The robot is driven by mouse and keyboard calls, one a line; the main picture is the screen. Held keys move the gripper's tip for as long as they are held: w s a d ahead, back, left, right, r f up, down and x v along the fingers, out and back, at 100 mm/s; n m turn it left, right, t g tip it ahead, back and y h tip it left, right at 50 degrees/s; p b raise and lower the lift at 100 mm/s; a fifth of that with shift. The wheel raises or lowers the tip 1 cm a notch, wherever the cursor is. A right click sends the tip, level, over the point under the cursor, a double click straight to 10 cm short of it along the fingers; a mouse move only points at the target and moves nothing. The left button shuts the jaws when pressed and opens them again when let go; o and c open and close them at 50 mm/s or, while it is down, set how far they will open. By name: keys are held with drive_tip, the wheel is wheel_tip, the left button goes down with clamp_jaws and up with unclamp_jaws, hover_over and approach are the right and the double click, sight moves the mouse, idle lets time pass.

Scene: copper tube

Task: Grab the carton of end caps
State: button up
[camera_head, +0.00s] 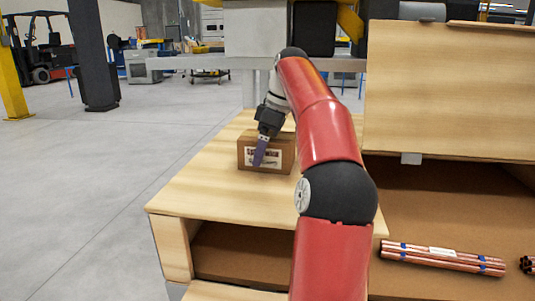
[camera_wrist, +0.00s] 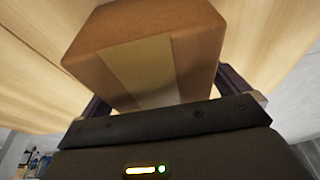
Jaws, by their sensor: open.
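The carton of end caps (camera_head: 279,158) is a small brown cardboard box with a white printed label on its front. It sits on the light wooden tabletop. My gripper (camera_head: 261,152) is at the carton in the head view, with one purple-tipped finger in front of its labelled face. In the wrist view the carton (camera_wrist: 150,50) fills the upper middle, with a tan tape strip on it. The open gripper (camera_wrist: 163,95) has a dark finger showing on either side of the carton. Whether the fingers touch it I cannot tell.
The wooden bench (camera_head: 215,190) has clear top left of the carton. A wooden bin (camera_head: 450,95) rises at right. Bundled copper tubes (camera_head: 442,257) lie on the brown shelf at lower right. A dark column (camera_head: 95,55) and a forklift (camera_head: 45,45) stand farther back at left.

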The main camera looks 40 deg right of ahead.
drive_tip(key=c, duration=1.1)
drive_tip(key=shift+r, duration=0.1)
